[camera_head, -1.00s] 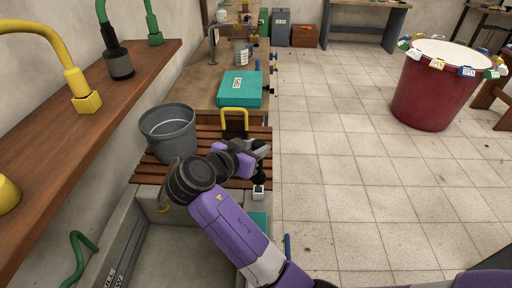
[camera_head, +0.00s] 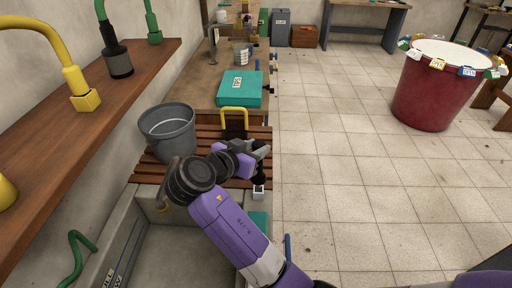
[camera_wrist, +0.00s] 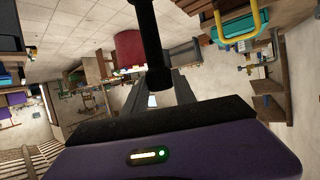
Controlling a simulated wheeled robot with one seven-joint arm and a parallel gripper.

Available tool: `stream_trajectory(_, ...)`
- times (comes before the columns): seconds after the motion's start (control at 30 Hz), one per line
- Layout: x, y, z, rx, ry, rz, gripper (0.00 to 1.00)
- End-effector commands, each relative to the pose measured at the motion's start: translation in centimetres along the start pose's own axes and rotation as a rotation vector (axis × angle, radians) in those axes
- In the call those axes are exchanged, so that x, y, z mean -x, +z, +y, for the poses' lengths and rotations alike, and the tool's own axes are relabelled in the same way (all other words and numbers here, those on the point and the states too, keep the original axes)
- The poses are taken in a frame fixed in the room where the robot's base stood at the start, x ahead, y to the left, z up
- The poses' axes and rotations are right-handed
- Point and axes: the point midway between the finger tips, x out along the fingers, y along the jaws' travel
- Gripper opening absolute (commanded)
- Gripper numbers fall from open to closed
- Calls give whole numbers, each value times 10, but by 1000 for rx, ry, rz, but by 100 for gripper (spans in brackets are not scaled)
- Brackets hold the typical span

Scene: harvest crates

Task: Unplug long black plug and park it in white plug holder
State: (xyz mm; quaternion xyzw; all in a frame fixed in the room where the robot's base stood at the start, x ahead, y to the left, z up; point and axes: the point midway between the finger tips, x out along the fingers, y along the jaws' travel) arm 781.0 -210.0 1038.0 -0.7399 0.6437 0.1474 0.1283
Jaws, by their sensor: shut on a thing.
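My gripper (camera_head: 260,154) is shut on the long black plug (camera_head: 261,174), above the right edge of the slatted wooden bench. The plug stands about upright, with its lower end right at a small white block (camera_head: 259,191), which looks like the white plug holder. I cannot tell whether the plug's tip is inside or just above it. In the wrist view the black plug (camera_wrist: 150,35) runs down from the top to between my fingers (camera_wrist: 162,88), and the fingers hide part of it.
A grey bucket (camera_head: 168,134) stands on the slatted bench (camera_head: 208,133), left of my arm. A teal case (camera_head: 240,88) lies behind, with a yellow handle (camera_head: 234,112) in front of it. A wooden shelf (camera_head: 130,95) holds other plugs at left. Tiled floor is open at right.

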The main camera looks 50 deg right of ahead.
Motion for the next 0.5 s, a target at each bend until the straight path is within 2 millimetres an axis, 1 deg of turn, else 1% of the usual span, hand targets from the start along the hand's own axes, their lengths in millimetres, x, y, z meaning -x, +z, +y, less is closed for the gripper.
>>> stream_trajectory(0.5, -5, 12, 0, 0, 0, 0, 0)
